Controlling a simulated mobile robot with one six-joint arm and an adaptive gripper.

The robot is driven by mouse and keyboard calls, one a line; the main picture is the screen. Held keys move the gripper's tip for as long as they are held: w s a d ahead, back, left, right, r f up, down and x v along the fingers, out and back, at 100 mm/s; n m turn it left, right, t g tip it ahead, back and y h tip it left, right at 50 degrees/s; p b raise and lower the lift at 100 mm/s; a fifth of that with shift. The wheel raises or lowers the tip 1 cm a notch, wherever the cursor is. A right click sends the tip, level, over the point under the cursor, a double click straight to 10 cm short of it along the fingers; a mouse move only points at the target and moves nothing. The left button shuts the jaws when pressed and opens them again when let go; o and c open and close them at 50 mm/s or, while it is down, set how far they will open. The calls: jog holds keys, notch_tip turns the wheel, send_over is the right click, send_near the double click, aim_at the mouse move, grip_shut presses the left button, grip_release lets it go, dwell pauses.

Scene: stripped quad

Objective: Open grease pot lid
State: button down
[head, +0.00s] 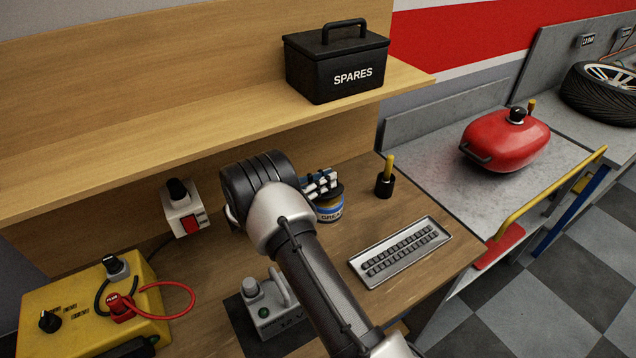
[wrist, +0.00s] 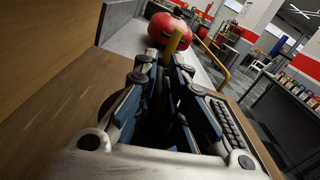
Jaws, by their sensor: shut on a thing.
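The grease pot (head: 329,213) stands on the wooden bench, with a yellow body and a blue and white label. Its dark lid is mostly covered by my gripper (head: 321,184), which reaches over the pot from the left. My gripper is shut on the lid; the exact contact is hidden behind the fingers. Whether the lid is seated on the pot or slightly raised cannot be told. In the wrist view the fingers of my gripper (wrist: 163,78) fill the middle, and the pot is hidden between and below them.
A black holder with a yellow handle (head: 385,182) stands right of the pot. A metal tray (head: 373,281) lies in front. A shelf (head: 190,135) with a black SPARES box (head: 336,67) overhangs behind.

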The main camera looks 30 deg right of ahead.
jog(key=w+n, duration=0.1)
jog(key=w+r+n, duration=0.1)
jog(key=n, duration=0.1)
jog(key=w+n, duration=0.1)
jog(key=shift+w+a+r+n, duration=0.1)
jog(key=shift+r+n, duration=0.2)
jog(key=shift+w+n, duration=0.65)
jog(key=shift+n, duration=0.4)
jog(key=shift+w+n, duration=0.6)
jog(key=shift+n, duration=0.45)
jog(key=shift+f, duration=0.1)
jog(key=c, duration=1.7)
grip_release()
jog(key=shift+a+f, duration=0.1)
jog(key=shift+o, duration=0.2)
